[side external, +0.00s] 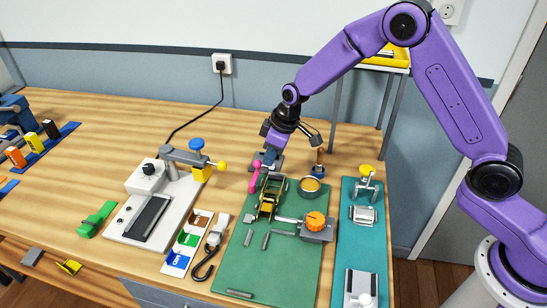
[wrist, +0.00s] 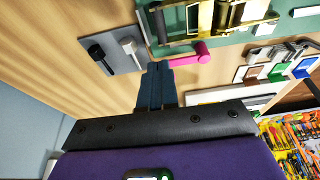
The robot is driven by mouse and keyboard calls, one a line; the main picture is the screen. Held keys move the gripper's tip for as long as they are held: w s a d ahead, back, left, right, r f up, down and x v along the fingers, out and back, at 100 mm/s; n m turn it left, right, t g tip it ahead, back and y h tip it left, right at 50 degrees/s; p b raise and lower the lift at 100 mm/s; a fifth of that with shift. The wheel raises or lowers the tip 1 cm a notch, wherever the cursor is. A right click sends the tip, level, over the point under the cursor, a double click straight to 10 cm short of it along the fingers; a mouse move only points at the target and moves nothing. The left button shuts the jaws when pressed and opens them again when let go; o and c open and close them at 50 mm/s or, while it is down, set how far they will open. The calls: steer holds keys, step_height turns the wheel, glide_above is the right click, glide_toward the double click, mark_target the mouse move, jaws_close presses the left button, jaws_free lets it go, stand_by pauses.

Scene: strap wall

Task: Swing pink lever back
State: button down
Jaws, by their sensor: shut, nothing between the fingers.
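The pink lever (side external: 254,178) stands up at the back left of the brass ratchet piece (side external: 268,198) on the green board. In the wrist view the pink lever (wrist: 188,55) lies just beyond and right of my fingertips, with the brass ratchet (wrist: 225,18) behind it. My gripper (side external: 270,160) is shut and empty, pointing down close beside the lever's upper end. In the wrist view my gripper (wrist: 157,68) has its dark fingers together, its tips almost meeting the lever's near side. I cannot tell whether they touch.
A grey plate with a black and a white toggle (wrist: 112,53) lies left of my fingers. A brass-coloured cup (side external: 310,187) and an orange knob (side external: 316,221) are right of the ratchet. A teal board (side external: 377,240) lies right.

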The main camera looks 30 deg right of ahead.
steer(key=shift+w+a, duration=0.1)
steer(key=shift+w, duration=0.25)
stand_by(0.4)
steer(key=shift+s+d+r, duration=0.1)
steer(key=shift+s+d, duration=0.1)
steer(key=shift+d, duration=0.2)
steer(key=d, duration=0.1)
steer(key=s+d+r, duration=0.1)
steer(key=s, duration=0.1)
steer(key=shift+d+r, duration=0.3)
steer(key=shift+d, duration=0.1)
steer(key=v, duration=0.9)
steer(key=shift+w+d, duration=0.2)
steer(key=shift+w, duration=0.05)
steer(key=s+r+n+g, duration=0.2)
steer(key=s+r, duration=0.1)
steer(key=s, duration=1.6)
steer(key=s+d+n+h, duration=0.1)
steer(key=s+d, duration=0.3)
steer(key=s, duration=0.4)
steer(key=s+d+h, duration=0.1)
steer(key=s+d, duration=0.3)
steer(key=s, duration=0.4)
steer(key=shift+s+d+f+n, duration=0.2)
steer(key=shift+d+f+n, duration=0.1)
steer(key=shift+n, duration=0.1)
